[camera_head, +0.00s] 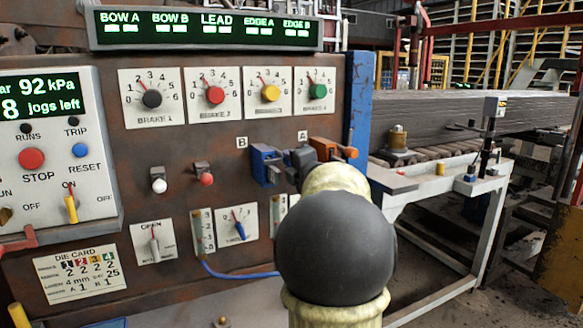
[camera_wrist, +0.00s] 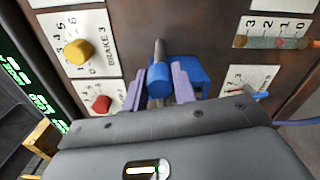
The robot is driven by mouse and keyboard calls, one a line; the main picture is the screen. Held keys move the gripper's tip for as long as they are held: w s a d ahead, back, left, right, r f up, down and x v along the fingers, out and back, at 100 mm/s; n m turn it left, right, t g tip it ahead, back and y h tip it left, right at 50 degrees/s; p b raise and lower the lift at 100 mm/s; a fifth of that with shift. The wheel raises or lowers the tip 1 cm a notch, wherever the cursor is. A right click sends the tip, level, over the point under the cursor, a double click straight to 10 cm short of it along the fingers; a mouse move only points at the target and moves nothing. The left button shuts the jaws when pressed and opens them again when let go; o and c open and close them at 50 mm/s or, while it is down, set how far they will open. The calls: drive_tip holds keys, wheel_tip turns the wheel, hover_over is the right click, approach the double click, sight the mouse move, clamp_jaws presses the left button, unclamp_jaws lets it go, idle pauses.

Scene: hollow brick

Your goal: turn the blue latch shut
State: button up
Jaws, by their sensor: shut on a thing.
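The blue latch (camera_head: 264,164) is mounted on the brown panel beside the label B. In the head view my gripper (camera_head: 301,160) reaches it from the right, and my arm hides part of this area. In the wrist view the blue latch (camera_wrist: 190,72) shows as a blue block with a rounded blue end and a grey rod. My gripper's two pale purple fingers (camera_wrist: 158,84) stand on either side of the rounded blue end, shut on it. The exact angle of the latch is hard to tell.
An orange latch (camera_head: 340,149) sits close to the right of my gripper, by label A. A row of brake dials (camera_head: 230,97) is above. Small levers (camera_head: 204,174) stick out to the left. A blue post (camera_head: 357,105) edges the panel.

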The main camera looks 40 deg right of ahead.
drive_tip(key=shift+f, duration=0.1)
drive_tip(key=o, duration=0.7)
drive_tip(key=v, duration=1.7)
drive_tip(key=shift+s, duration=0.2)
